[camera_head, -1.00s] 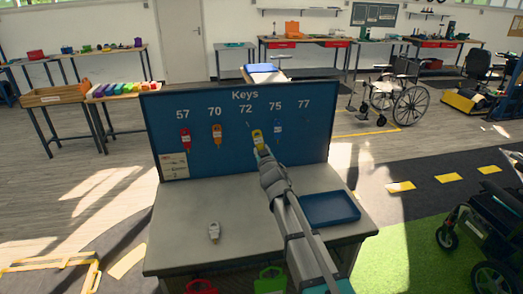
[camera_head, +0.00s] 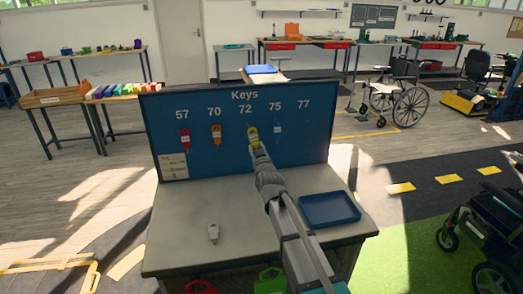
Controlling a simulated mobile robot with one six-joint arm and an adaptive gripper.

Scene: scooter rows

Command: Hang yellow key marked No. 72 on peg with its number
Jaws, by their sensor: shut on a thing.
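The yellow key (camera_head: 252,132) is at the front of the blue key board (camera_head: 310,145), just below the painted number 72. My gripper (camera_head: 255,146) is shut on the lower part of the yellow key and holds it upright against or just in front of the board. The peg under 72 is too small to make out, and I cannot tell whether the key is on it. The number on the key is too small to read.
A red key (camera_head: 185,140), an orange key (camera_head: 216,135) and a blue key (camera_head: 278,134) hang under 57, 70 and 75. A grey key (camera_head: 213,232) and a blue tray (camera_head: 329,208) lie on the table (camera_head: 180,225). No key hangs under 77.

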